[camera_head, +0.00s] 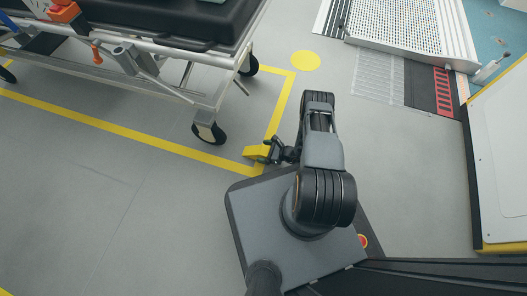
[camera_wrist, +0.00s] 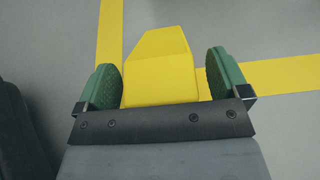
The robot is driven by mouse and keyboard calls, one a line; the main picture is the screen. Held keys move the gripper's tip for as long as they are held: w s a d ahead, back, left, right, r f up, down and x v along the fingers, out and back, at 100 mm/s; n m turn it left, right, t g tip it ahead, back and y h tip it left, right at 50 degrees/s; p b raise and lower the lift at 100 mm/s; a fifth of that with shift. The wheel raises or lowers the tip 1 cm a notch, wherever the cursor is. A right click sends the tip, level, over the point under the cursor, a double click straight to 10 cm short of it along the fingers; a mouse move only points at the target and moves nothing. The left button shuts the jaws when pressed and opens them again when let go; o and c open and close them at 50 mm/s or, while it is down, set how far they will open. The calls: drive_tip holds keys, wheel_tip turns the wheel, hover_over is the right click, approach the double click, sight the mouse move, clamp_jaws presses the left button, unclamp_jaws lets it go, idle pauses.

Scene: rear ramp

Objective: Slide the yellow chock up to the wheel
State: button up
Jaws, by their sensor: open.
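The yellow chock (camera_head: 254,152) lies on the grey floor at the corner of the yellow floor line. The nearest wheel (camera_head: 208,133), a black caster of the stretcher, stands to its left with a gap of floor between them. My gripper (camera_head: 268,153) is low at the chock's right side. In the wrist view the chock (camera_wrist: 160,67) sits between the two open green-padded fingers of my gripper (camera_wrist: 164,77). There is a small gap on the right; at the left I cannot tell if the pad touches. The wheel is not in the wrist view.
The stretcher (camera_head: 165,45) with a black mattress fills the upper left. Yellow floor lines (camera_head: 120,130) run under and beside it. A yellow disc (camera_head: 306,61) marks the floor above my arm. A perforated ramp (camera_head: 400,25) is at upper right. Floor at lower left is clear.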

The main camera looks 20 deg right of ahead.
drive_tip(key=shift+c, duration=0.4)
drive_tip(key=c, duration=1.3)
drive_tip(key=o, duration=1.4)
drive_tip(key=shift+c, duration=0.2)
